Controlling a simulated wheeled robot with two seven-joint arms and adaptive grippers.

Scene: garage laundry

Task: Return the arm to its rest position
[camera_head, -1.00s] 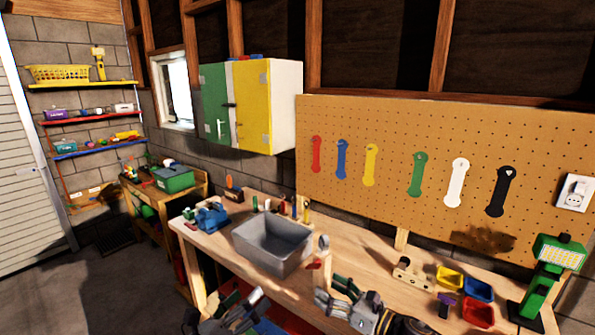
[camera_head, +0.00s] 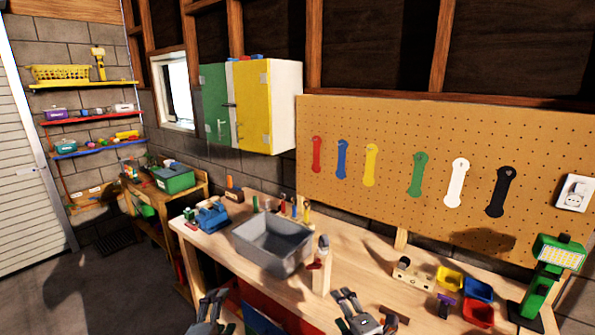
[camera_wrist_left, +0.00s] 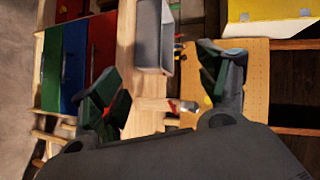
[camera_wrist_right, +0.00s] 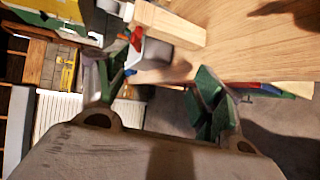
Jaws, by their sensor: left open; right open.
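My left gripper (camera_head: 208,312) is open at the bottom of the head view, in front of the workbench's front edge. In the left wrist view its two green-padded fingers (camera_wrist_left: 165,95) stand apart with nothing held between them. My right gripper (camera_head: 352,305) is open and low at the bench's front edge in the head view. In the right wrist view its fingers (camera_wrist_right: 155,95) are wide apart and empty. Most of both arms is out of the head view.
A pegboard (camera_head: 400,215) with coloured wrenches is behind. Floor at left is clear.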

